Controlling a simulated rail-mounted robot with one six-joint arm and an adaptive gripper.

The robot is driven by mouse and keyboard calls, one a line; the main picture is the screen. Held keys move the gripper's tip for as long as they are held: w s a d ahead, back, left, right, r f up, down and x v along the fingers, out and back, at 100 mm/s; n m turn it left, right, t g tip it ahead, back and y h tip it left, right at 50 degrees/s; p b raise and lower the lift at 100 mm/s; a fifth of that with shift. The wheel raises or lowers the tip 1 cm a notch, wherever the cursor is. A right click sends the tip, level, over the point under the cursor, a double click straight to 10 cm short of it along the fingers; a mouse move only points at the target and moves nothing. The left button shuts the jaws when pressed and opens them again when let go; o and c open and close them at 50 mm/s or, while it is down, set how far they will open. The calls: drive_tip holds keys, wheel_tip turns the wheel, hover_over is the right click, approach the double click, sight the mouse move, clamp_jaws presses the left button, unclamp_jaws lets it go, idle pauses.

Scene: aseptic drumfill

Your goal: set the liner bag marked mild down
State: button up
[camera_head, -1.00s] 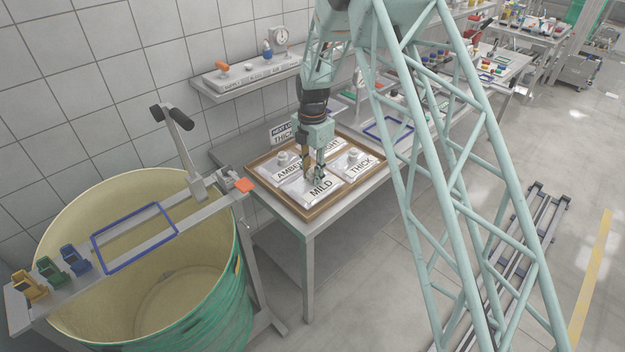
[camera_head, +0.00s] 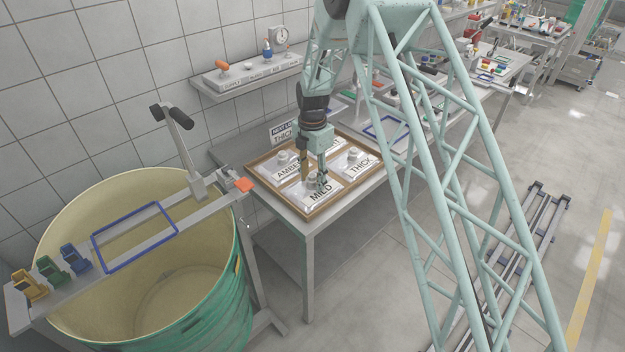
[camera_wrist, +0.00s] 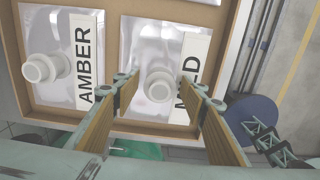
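The liner bag marked MILD (camera_head: 326,194) lies in the front corner of a wooden-rimmed tray (camera_head: 343,206) on the bench. It is a silvery pouch with a white label and a white spout, and it also shows in the wrist view (camera_wrist: 145,40). My gripper (camera_head: 313,180) points down over this bag. In the wrist view its two fingers (camera_wrist: 160,86) are apart, one on each side of the spout, with gaps visible between spout and fingers. The right finger covers part of the MILD label.
The bag marked AMBER (camera_head: 285,174) lies left of MILD and the bag marked THICK (camera_head: 361,165) lies to the right. Another bag behind is partly hidden by my gripper. A large green drum (camera_head: 215,310) with a blue frame (camera_head: 135,262) across its top stands at left.

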sight(313, 175)
drive_tip(key=shift+r, duration=0.15)
wheel_tip(313, 175, up, 12)
idle(1.0)
idle(0.3)
idle(0.5)
